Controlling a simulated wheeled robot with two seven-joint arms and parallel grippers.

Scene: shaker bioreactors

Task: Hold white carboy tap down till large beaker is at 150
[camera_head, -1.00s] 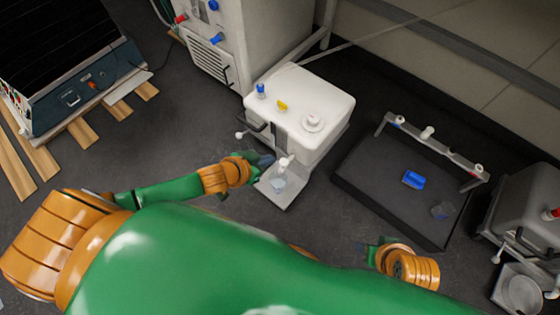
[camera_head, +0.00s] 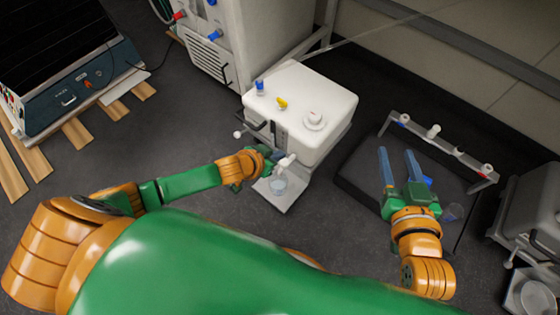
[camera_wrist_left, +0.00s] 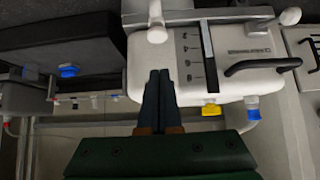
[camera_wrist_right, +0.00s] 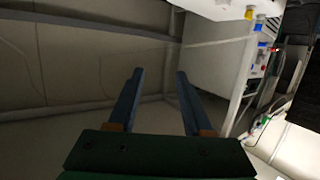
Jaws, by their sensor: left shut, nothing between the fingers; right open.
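The white carboy (camera_head: 312,95) stands near the middle of the head view, with a blue cap, a yellow cap and a round white lid on top. Its white tap (camera_head: 286,162) sticks out at the front, and it also shows in the left wrist view (camera_wrist_left: 157,33). The beaker (camera_head: 278,184) stands on the tray (camera_head: 294,199) below the tap; its level cannot be read. My left gripper (camera_head: 277,156) is shut and empty, right beside the tap; contact cannot be told. In the left wrist view its fingers (camera_wrist_left: 158,80) point towards the tap. My right gripper (camera_head: 398,152) is open and empty.
A black platform (camera_head: 362,190) with a white-knobbed rail (camera_head: 433,132) lies right of the carboy, partly behind my right gripper. Another carboy (camera_head: 538,205) stands at the far right.

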